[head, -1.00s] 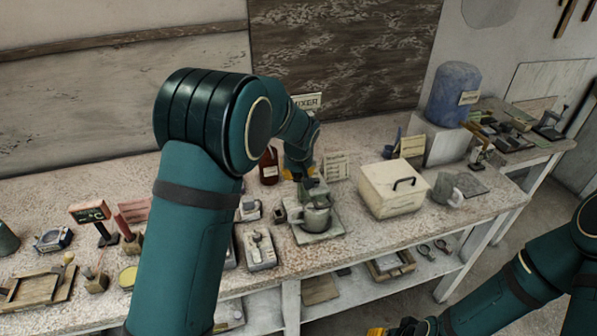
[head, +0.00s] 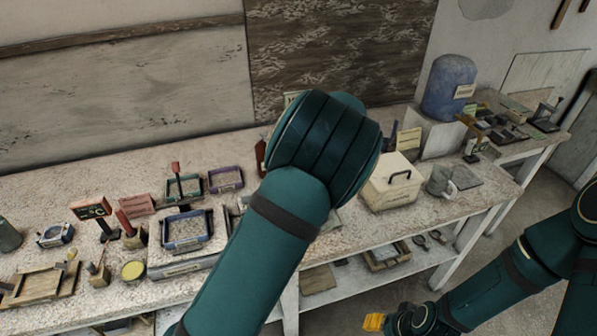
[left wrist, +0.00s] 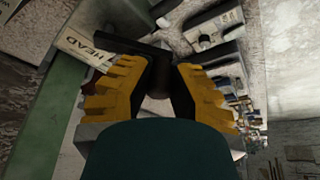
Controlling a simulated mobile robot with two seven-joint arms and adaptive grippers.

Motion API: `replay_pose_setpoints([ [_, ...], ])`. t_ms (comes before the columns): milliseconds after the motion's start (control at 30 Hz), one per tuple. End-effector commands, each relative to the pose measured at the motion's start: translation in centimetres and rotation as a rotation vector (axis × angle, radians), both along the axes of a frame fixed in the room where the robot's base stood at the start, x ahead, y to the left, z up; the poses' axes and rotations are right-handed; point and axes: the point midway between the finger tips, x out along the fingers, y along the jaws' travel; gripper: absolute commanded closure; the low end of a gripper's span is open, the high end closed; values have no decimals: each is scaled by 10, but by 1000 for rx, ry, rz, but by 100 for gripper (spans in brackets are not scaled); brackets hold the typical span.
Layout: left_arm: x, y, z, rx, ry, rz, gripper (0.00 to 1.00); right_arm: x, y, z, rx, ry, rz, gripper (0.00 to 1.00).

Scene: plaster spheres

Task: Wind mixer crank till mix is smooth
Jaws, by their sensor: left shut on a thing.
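In the left wrist view, my left gripper (left wrist: 157,72) has its two yellow fingers closed around the dark handle of the crank (left wrist: 160,88). A flat black crank arm runs across just beyond the fingertips. The mixer's green body (left wrist: 52,110) stands on the left of that view, beside a white plate (left wrist: 88,47) lettered "HEAD". The mix is not visible.
A cream box with a black handle (head: 390,190) and a grey mug (head: 440,181) stand right of my left arm. A blue-rimmed tray (head: 186,232) and several small tools stand to its left. A blue drum (head: 450,88) is at the back right.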

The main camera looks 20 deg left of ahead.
Motion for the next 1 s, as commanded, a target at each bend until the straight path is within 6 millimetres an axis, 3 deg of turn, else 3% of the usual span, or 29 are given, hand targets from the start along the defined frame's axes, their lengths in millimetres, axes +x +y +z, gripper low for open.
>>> replay_pose_setpoints([
  [500, -5, -22, -1, 2, 7, 416, 100, -1, -1, 27, 5, -1, 1, 53],
  [1000, -5, -30, -2, 0, 7, 548, 100, -1, -2, 33, 6, 0, 0, 53],
])
